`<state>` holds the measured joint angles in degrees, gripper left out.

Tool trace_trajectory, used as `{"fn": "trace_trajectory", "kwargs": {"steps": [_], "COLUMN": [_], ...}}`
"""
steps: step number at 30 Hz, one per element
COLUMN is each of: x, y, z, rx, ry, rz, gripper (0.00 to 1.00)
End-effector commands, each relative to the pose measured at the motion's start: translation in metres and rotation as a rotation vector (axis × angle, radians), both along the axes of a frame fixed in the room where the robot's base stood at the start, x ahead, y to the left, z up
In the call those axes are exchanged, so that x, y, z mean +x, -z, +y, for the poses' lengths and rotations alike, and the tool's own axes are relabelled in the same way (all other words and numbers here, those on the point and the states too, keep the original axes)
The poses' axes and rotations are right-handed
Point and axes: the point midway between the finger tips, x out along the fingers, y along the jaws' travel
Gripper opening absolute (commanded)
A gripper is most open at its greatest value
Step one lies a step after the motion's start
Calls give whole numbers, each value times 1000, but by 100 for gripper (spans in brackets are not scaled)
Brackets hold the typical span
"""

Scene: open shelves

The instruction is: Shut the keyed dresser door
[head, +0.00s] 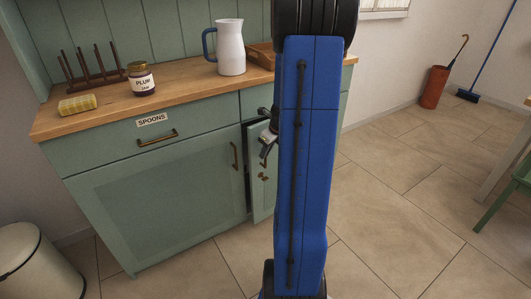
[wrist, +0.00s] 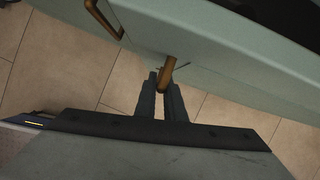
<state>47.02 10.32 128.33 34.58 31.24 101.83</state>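The green dresser's narrow right door (head: 259,195) stands slightly ajar, with a dark gap along its left edge. A small brass fitting (head: 264,177) shows on its front, beside my arm. My gripper (head: 265,152) is at the upper part of this door, partly hidden by my blue arm. In the wrist view the fingers (wrist: 166,90) are close together with a brass handle (wrist: 169,70) between their tips, and they look shut on it. The door's right part is hidden behind my arm, and I cannot make out a key clearly.
The wide left door (head: 155,210) looks closed, with a brass handle (head: 234,155). The spoons drawer (head: 150,142) above is closed. A white jug (head: 230,48) and plum jam jar (head: 141,79) stand on top. A bin (head: 35,262) stands at left.

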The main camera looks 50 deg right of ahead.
Motion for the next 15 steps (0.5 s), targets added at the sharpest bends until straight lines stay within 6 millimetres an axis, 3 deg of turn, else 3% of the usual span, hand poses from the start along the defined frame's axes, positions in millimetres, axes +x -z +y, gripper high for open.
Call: {"fn": "trace_trajectory", "kwargs": {"steps": [3, 9, 15], "x": [7, 44, 63], "y": [0, 0, -1], "z": [-1, -6, -8], "rx": [-1, -1, -2], "ry": [-2, -3, 1], "rz": [0, -1, -2], "gripper": [0, 0, 0]}}
